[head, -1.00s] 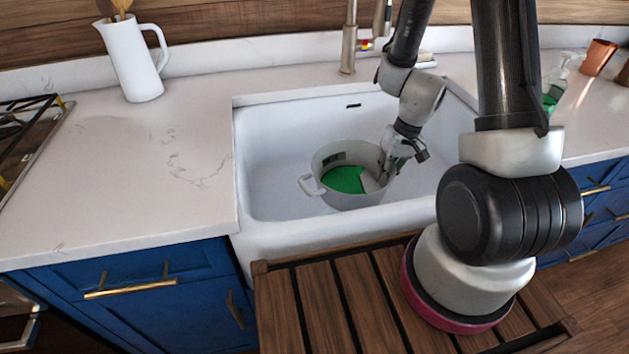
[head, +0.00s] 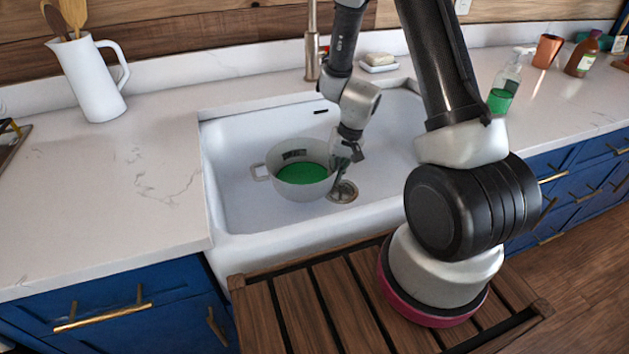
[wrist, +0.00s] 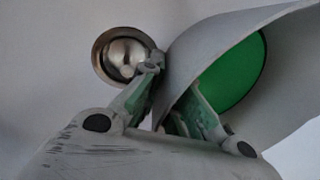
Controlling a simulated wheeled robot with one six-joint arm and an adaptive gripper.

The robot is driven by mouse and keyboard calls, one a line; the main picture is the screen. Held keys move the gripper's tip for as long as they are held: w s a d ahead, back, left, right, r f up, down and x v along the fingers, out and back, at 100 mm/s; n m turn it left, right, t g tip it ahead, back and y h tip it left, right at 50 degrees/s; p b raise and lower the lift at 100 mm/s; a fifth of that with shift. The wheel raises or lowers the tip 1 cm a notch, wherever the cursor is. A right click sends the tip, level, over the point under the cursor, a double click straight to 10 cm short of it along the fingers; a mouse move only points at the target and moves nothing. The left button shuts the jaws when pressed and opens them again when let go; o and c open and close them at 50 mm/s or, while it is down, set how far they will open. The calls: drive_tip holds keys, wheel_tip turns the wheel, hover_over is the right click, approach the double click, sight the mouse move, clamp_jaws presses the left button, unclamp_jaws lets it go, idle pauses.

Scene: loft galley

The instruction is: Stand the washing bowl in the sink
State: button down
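The washing bowl (head: 303,188) is a light grey round tub with a loop handle on its left and a bright green inside bottom. It is within the white sink (head: 240,215), left of the drain (head: 343,192). My gripper (head: 345,156) is at the bowl's right rim. In the wrist view, the fingers of my gripper (wrist: 170,88) straddle the wall of the bowl (wrist: 205,45), one outside and one inside, and look closed on it. The drain (wrist: 124,55) shows beyond the outer finger. Whether the bowl's base touches the sink floor is unclear.
A faucet (head: 312,45) stands behind the sink. A white jug with utensils (head: 92,80) is on the left counter. A soap dish (head: 379,63), soap bottle (head: 505,85) and copper cup (head: 547,50) are at the right. A slatted wooden surface (head: 290,310) is in front.

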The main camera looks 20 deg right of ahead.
sight(314, 171)
drive_tip(key=w+a, duration=0.2)
drive_tip(key=w, duration=0.1)
drive_tip(key=w+a, duration=0.1)
drive_tip(key=w, duration=0.1)
drive_tip(key=shift+w+a, duration=0.2)
drive_tip(key=shift+a, duration=0.1)
drive_tip(key=x, duration=0.3)
drive_tip(key=d+x, duration=0.1)
drive_tip(key=x, duration=0.2)
drive_tip(key=shift+s+f, duration=0.1)
drive_tip(key=shift+f, duration=0.45)
drive_tip(key=shift+f, duration=0.1)
drive_tip(key=c, duration=1.6)
unclamp_jaws()
drive_tip(key=shift+c, duration=0.2)
drive_tip(key=v, duration=1.2)
